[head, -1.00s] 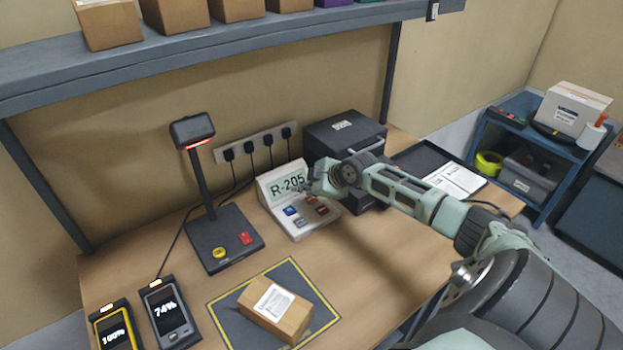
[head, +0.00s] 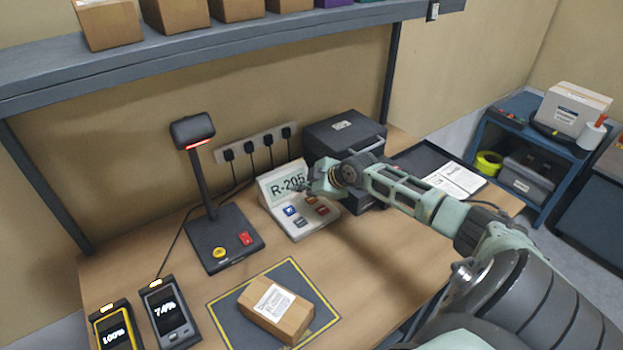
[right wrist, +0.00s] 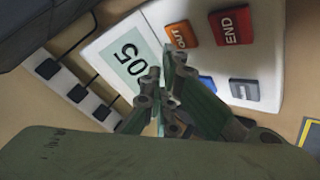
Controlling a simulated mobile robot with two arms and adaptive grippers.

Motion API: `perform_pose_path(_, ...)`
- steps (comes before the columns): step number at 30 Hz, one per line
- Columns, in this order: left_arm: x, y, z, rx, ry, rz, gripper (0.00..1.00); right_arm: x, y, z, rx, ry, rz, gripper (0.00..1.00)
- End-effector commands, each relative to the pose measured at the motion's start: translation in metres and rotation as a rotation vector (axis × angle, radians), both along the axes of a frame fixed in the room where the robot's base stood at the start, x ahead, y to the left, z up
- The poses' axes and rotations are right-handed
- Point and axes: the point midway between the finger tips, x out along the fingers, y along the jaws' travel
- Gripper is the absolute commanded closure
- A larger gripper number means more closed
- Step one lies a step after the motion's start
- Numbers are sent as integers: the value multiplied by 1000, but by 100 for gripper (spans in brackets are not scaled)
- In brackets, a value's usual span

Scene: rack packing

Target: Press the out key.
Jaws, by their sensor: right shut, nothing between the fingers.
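The keypad console (head: 277,208) stands on the bench, its screen reading R-205. The orange OUT key (right wrist: 181,35) is in the right wrist view, beside the red END key (right wrist: 231,25). In the head view the orange key (head: 310,200) lies just below my right gripper (head: 304,188). My right gripper (right wrist: 166,62) is shut and empty. Its tips are close to the OUT key, on the screen side; I cannot tell whether they touch the console. A blue key (head: 290,211) and a grey key (head: 300,223) sit in the other row. My left gripper is out of view.
A scanner stand (head: 224,240) with yellow and red buttons is left of the console. A dark box (head: 345,133) stands close behind my right gripper. A parcel (head: 275,311) lies on the marked mat (head: 235,310). Two handheld devices (head: 170,315) lie at front left.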

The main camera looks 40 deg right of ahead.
Motion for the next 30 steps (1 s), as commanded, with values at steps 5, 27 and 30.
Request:
perform_pose_path(5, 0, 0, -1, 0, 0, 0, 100, 0, 0, -1, 0, 0, 0, 100)
perform_pose_path(27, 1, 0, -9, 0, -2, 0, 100, 0, 0, -10, 0, 0, 0, 100)
perform_pose_path(30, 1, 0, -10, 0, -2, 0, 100, 0, 0, -11, 0, 0, 0, 100)
